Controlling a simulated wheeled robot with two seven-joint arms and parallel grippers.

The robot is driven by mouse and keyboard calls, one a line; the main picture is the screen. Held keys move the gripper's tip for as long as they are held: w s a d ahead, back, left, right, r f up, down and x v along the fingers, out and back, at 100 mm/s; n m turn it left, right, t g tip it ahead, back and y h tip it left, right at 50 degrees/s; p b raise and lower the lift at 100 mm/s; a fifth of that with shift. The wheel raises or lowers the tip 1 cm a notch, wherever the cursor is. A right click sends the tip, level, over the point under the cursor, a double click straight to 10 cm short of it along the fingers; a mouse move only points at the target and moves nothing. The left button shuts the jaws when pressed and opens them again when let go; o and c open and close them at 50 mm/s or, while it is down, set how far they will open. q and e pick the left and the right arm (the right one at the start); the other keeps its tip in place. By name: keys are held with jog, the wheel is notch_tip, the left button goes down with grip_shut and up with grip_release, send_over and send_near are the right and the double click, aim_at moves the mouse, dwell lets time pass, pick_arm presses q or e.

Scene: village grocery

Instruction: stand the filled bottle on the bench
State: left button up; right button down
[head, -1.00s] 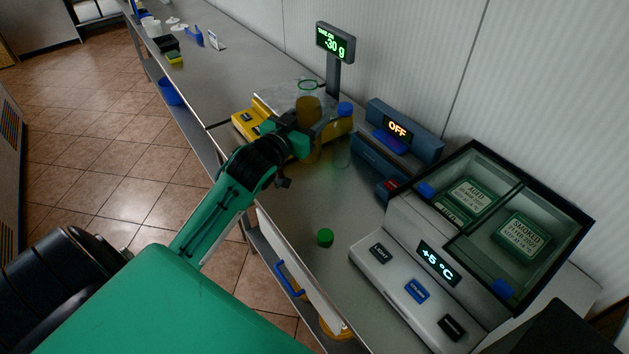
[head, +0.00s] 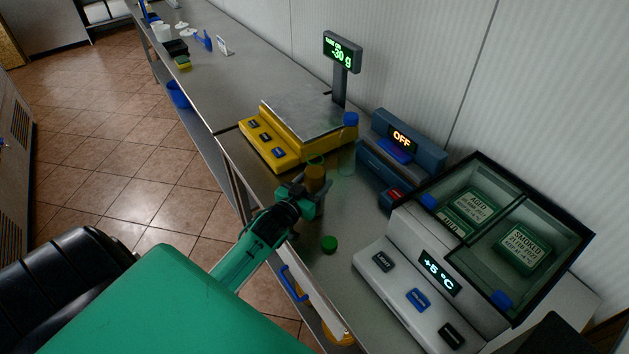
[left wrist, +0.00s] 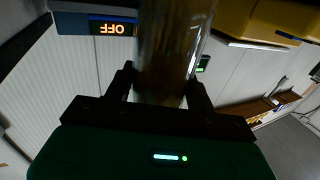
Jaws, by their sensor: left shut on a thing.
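The filled bottle (head: 315,177) holds brown contents, and a green ring shows at its top end. My left gripper (head: 308,194) is shut on it over the bench (head: 290,229), in front of the yellow scale. In the left wrist view the bottle (left wrist: 172,50) stands between the two fingers, its ends out of frame. The gripper hides its lower part in the head view, so I cannot tell whether its base touches the bench. A green cap (head: 329,243) lies on the bench nearer me. My right gripper is not in view.
The yellow scale (head: 283,151) has an empty plate; its display (head: 342,53) reads -30 g. A clear bottle with a blue cap (head: 350,119) stands beside it. A blue device (head: 402,140) reads OFF. A cooled case (head: 437,271) stands right. Bare bench surrounds the green cap.

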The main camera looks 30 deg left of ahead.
pick_arm(q)
jog(key=shift+f, duration=0.1)
jog(key=o, duration=1)
jog(key=shift+f, duration=0.1)
jog(key=shift+o, duration=0.2)
jog(key=shift+s, duration=0.25)
jog(key=s+b, duration=0.3)
jog(key=s, duration=0.8)
jog(key=shift+s, duration=0.3)
